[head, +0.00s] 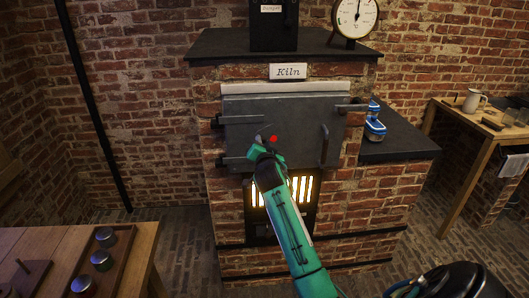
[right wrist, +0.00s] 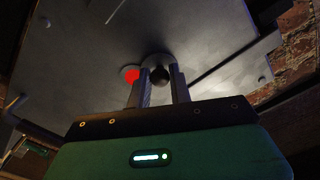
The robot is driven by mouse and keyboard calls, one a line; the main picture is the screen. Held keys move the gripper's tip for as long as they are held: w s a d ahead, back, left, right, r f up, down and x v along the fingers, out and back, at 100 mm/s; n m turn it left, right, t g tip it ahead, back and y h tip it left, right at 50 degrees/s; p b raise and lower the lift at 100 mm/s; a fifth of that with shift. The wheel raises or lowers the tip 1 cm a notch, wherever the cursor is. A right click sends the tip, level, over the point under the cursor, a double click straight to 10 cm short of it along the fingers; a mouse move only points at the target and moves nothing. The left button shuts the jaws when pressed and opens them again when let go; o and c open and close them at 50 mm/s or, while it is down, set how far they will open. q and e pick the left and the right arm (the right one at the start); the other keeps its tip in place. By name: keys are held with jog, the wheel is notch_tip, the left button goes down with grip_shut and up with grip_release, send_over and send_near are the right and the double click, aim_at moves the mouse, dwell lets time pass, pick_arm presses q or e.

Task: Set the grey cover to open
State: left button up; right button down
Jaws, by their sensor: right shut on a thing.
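The grey kiln door (head: 300,125) is shut in the brick front in the head view. My teal right gripper (head: 264,143) reaches up to the middle of this door, just left of a small red disc (head: 273,139). In the right wrist view a small round grey cover (right wrist: 156,59) lies against the door, with a dark knob on it. My right gripper (right wrist: 160,82) is shut on that knob. The red disc (right wrist: 131,73) shows beside the cover, at its left. The gripper hides part of the cover in the head view. My left gripper is not in view.
The door has a vertical handle (head: 324,146) at its right and a latch (head: 350,108) at upper right. A glowing grate (head: 303,190) lies below it. A dark side ledge (head: 400,148) holds a blue and white object (head: 375,122). A wooden table (head: 145,240) with jars stands at lower left.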

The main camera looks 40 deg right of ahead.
aim_at(257, 129)
jog(key=m, duration=0.1)
jog(key=r+m, duration=0.1)
jog(key=a+m, duration=0.1)
jog(key=shift+w+r+m, duration=0.3)
jog(key=shift+a+r+m, duration=0.1)
jog(key=shift+r+m, duration=0.45)
jog(key=shift+m, duration=0.55)
jog(key=shift+w+r+m+p, duration=0.1)
jog(key=shift+m+p, duration=0.2)
jog(key=c, duration=1.3)
grip_release()
jog(key=shift+o, duration=0.2)
